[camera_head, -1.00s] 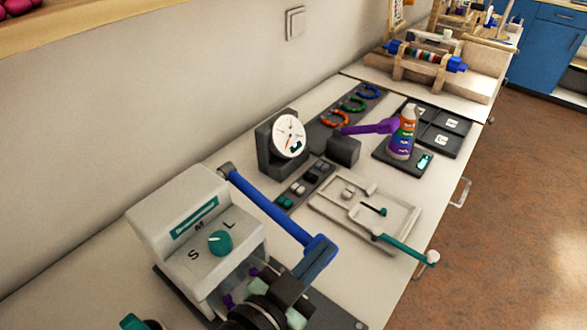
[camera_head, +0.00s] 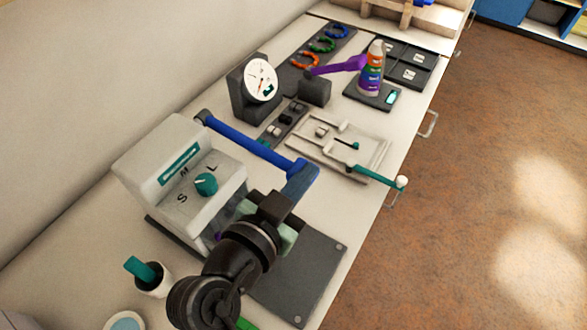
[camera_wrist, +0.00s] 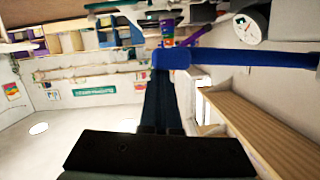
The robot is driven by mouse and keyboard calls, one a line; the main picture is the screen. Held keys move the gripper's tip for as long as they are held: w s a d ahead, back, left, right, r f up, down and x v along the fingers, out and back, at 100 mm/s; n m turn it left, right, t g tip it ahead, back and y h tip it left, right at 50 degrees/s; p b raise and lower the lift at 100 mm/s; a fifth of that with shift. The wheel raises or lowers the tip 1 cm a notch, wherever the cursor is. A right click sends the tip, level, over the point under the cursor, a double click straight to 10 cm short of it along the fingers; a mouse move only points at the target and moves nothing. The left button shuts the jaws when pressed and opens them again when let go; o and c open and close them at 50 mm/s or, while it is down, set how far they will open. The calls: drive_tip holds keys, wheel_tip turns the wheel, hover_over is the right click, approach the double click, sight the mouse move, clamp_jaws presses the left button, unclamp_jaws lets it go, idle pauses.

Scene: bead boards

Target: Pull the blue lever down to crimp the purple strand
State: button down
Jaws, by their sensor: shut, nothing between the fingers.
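The blue lever (camera_head: 250,142) runs from a pivot on the back of the grey-white crimping machine (camera_head: 150,158) out to a wide blue end, raised above the base plate. In the wrist view the lever (camera_wrist: 245,57) crosses the upper right. My gripper (camera_head: 287,200) is shut and empty, just beside the lever's wide end. In the wrist view its fingers (camera_wrist: 160,85) reach up to the lever end; whether they touch it I cannot tell. A small purple piece (camera_head: 217,237), perhaps the strand, shows at the machine's mouth. The rest is hidden by my arm.
A teal dial (camera_head: 206,184) sits on the machine. Behind are a dial gauge (camera_head: 261,80), a pale tray (camera_head: 372,160) and a striped bottle (camera_head: 371,75). The dark base plate (camera_head: 300,285) is clear at its front.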

drive_tip(key=b+v, duration=0.2)
drive_tip(key=v, duration=0.8)
drive_tip(key=shift+s+r, duration=0.1)
drive_tip(key=shift+r, duration=0.1)
